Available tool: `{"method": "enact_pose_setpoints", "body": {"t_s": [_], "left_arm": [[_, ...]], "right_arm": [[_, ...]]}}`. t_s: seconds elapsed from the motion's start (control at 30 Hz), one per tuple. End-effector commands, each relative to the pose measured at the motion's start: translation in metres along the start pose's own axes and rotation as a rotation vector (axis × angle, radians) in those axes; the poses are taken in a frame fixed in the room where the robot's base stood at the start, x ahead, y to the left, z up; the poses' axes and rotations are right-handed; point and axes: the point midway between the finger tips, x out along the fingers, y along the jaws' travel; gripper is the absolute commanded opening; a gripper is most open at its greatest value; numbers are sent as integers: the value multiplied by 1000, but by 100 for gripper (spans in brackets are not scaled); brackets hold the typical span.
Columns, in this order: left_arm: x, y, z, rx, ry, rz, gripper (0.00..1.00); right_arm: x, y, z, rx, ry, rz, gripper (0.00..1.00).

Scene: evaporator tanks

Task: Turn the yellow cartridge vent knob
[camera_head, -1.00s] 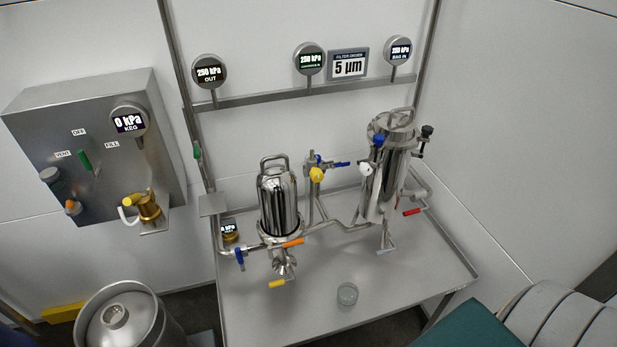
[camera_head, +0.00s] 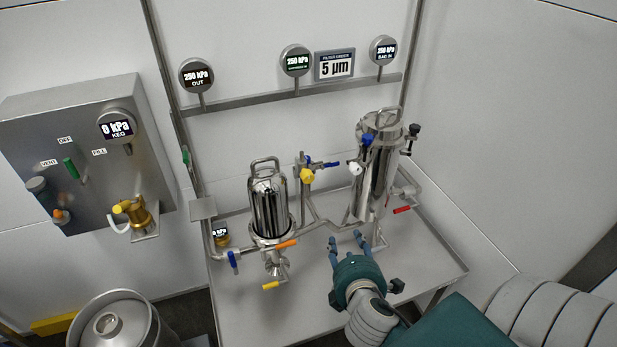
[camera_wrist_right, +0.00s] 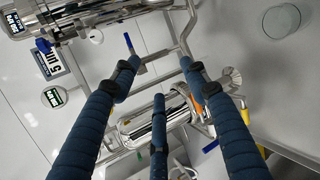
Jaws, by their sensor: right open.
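The yellow knob (camera_head: 307,175) sits on a steel pipe beside a blue lever, between the cartridge housing (camera_head: 268,205) and the taller bag housing (camera_head: 376,165). My right gripper (camera_head: 347,238) is open and empty over the table, to the right of and lower in the picture than the knob, apart from it. In the right wrist view its spread blue fingers (camera_wrist_right: 158,75) point toward the steel housing and pipes. I cannot make out the yellow knob there. My left gripper is not in view.
The cartridge housing carries orange (camera_head: 286,244) and yellow (camera_head: 271,285) levers. A blue lever (camera_wrist_right: 128,42) shows in the wrist view. A round clear piece (camera_wrist_right: 281,20) lies on the table. The bag housing has a red lever (camera_head: 402,209). A keg (camera_head: 112,325) stands lower left.

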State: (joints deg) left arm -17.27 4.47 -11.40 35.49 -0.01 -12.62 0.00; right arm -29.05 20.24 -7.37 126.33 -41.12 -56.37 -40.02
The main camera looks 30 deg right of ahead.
Motion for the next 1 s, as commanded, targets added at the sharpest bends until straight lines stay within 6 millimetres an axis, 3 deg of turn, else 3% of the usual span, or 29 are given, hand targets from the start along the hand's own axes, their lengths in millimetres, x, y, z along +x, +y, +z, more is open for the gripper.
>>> {"method": "enact_pose_setpoints", "body": {"t_s": [0.03, 0.13, 0.2, 0.33, 0.57, 1.0], "left_arm": [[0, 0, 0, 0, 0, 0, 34], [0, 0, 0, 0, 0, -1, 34], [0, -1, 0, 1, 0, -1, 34], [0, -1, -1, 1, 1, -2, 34], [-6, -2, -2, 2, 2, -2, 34], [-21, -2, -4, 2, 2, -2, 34]], "right_arm": [[6, 27, 5, -175, -10, 106, 45], [9, 74, 1, -551, -42, 308, 45], [8, 96, -7, -782, -69, 419, 45], [6, 115, -21, -1049, -105, 540, 45], [18, 129, -29, -1129, -120, 574, 45], [85, 165, -43, -1122, -119, 569, 45]]}}
